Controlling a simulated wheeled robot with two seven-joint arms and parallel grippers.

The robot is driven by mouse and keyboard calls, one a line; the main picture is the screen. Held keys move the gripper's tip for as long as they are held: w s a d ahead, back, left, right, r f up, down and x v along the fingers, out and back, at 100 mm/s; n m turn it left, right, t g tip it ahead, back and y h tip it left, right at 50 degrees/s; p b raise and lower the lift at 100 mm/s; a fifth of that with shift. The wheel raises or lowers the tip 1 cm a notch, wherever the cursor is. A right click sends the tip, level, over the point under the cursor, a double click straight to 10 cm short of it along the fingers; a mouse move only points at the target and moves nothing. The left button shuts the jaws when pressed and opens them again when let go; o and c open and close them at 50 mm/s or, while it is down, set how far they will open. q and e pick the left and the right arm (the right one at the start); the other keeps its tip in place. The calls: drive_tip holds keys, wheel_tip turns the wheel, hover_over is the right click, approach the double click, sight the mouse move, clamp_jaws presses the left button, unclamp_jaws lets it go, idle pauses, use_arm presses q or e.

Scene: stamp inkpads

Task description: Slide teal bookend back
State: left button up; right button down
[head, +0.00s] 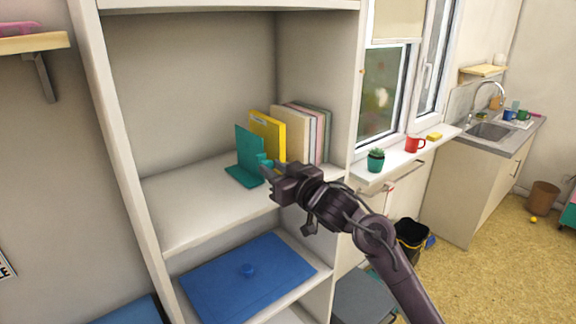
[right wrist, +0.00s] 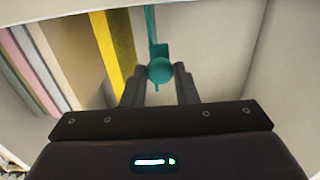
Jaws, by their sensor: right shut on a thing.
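The teal bookend (head: 249,150) stands upright on the middle shelf, with its flat foot on the shelf board, to the left of a row of books. My right gripper (head: 269,172) reaches in from the right and is shut on the bookend's round knob. In the right wrist view the teal knob of the bookend (right wrist: 160,70) sits between the two fingertips of the right gripper (right wrist: 160,75), with the upright plate behind it. The yellow book (head: 267,134) stands closest to the bookend; I cannot tell whether they touch. My left gripper is not in view.
Cream, pink and green books (head: 303,132) stand between the yellow book and the shelf's right wall. The shelf board (head: 190,210) is bare left of the bookend. A blue lid with a knob (head: 248,285) lies on the shelf below. A windowsill holds a potted cactus (head: 375,160).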

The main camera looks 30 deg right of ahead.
drive_tip(key=a, duration=0.5)
drive_tip(key=a+b, duration=0.1)
drive_tip(key=a, duration=0.2)
drive_tip(key=shift+s+a, duration=0.15)
drive_tip(key=shift+s, duration=0.2)
drive_tip(key=c, duration=1.1)
unclamp_jaws()
drive_tip(key=shift+c, duration=0.2)
drive_tip(key=shift+s+f+b, duration=0.15)
drive_tip(key=shift+s+b, duration=0.15)
drive_tip(key=shift+s, duration=0.15)
drive_tip(key=s+b, duration=0.1)
drive_tip(key=s, duration=0.6)
drive_tip(key=shift+d, duration=0.35)
